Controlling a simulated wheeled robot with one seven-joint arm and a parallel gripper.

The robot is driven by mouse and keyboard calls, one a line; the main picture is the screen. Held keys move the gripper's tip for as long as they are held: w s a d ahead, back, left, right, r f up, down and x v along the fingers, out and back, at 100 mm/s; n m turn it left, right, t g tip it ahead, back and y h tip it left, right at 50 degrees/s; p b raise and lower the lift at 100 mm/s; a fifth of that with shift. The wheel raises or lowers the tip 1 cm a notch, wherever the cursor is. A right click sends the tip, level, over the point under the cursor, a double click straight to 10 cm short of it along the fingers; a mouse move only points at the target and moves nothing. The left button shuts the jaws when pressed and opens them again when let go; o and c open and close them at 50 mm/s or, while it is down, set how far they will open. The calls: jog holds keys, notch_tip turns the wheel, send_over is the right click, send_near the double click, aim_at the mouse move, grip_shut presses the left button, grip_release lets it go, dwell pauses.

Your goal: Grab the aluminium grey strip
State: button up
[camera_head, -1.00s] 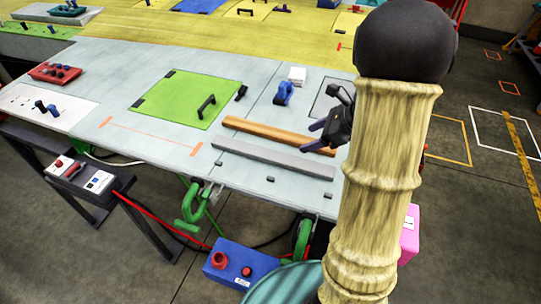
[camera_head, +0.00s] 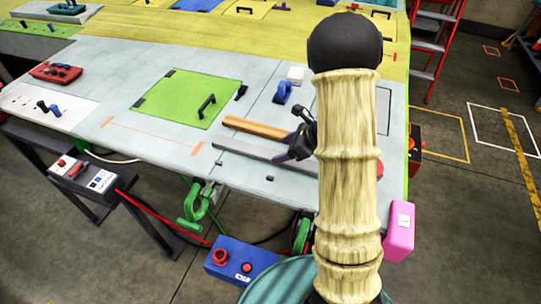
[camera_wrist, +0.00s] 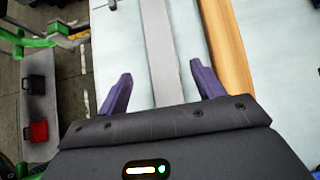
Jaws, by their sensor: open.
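The aluminium grey strip (camera_head: 243,149) lies flat on the pale table near its front edge. My gripper (camera_head: 288,151) is over the right part of the strip. In the wrist view the strip (camera_wrist: 160,50) runs between the two purple fingers of my open gripper (camera_wrist: 162,85), apart from both. I cannot tell how high the fingers are above the table.
An orange-brown wooden bar (camera_head: 252,127) lies parallel behind the strip; in the wrist view it is close beyond the right finger. A green panel with a black handle (camera_head: 207,106) and a blue clamp-like tool (camera_head: 282,92) are farther back. Small black blocks (camera_head: 270,178) sit before the strip.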

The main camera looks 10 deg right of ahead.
aim_at(271, 154)
jog(key=shift+p+x, duration=1.3)
jog(key=shift+x, duration=1.3)
jog(key=shift+w+d, duration=0.1)
jog(key=shift+c, duration=0.5)
jog(key=c, duration=1.1)
